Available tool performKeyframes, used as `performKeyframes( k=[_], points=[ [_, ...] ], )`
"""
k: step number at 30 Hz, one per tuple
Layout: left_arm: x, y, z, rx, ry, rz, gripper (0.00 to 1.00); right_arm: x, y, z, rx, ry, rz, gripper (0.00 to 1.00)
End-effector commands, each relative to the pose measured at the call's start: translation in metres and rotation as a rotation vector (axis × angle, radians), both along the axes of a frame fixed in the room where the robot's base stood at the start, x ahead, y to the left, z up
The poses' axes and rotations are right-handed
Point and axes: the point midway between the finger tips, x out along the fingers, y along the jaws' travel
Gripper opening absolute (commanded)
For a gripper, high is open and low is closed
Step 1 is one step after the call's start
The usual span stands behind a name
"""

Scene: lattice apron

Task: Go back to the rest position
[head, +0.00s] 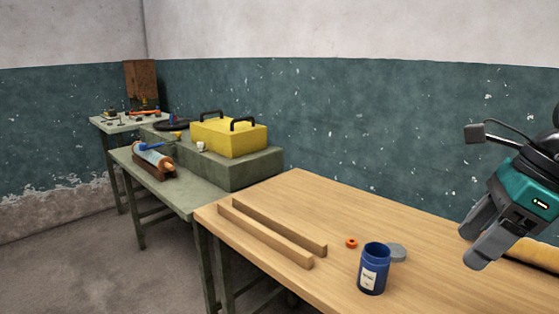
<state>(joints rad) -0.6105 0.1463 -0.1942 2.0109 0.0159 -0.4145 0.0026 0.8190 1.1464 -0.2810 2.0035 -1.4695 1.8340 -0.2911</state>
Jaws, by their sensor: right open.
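My right gripper (471,248), with a teal body and grey fingers, is at the right edge of the head view. Its fingers point down and left over the right part of the wooden table (440,285). It is open, with nothing seen between the fingers. My left gripper is not in view. A blue jar (374,270) with a white label stands upright on the table, left of the right gripper and apart from it. A grey lid-like disc (398,253) lies just behind the jar. Part of a tan bar (534,250) shows behind the gripper.
Two wooden strips (265,241) (277,225) lie side by side on the table's left part. A small orange ring (352,243) lies near the jar. A yellow box (229,138) with black handles sits on a green block on the green bench (190,198). Open floor lies at lower left.

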Motion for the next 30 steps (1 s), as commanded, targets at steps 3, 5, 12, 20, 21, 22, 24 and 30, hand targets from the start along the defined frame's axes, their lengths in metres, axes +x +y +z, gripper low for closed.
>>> performKeyframes(
  k=[3, 5, 12, 20, 21, 22, 24, 30],
  points=[
    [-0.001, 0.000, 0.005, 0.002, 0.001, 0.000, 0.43, 0.001, 0.056, -0.019, 0.256, 0.066, 0.059, 0.63],
    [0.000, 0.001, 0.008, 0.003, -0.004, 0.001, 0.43, 0.000, 0.081, -0.024, 0.390, 0.102, 0.070, 0.63],
    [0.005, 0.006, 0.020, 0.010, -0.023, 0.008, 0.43, -0.003, 0.170, -0.018, 1.061, 0.338, -0.052, 0.63],
    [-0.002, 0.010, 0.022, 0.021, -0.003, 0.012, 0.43, 0.037, 0.175, -0.035, 1.857, 0.751, -0.683, 0.63],
    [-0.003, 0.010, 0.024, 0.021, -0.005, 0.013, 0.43, 0.043, 0.168, -0.050, 1.954, 0.820, -0.826, 0.63],
    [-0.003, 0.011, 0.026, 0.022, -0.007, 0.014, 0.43, 0.047, 0.162, -0.065, 2.016, 0.869, -0.943, 0.63],
    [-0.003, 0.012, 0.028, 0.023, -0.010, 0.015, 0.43, 0.049, 0.147, -0.106, 2.140, 0.986, -1.240, 0.63],
    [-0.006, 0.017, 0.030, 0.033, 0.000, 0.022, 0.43, 0.001, 0.125, -0.241, -1.996, -1.118, 1.891, 0.63]
  ],
)
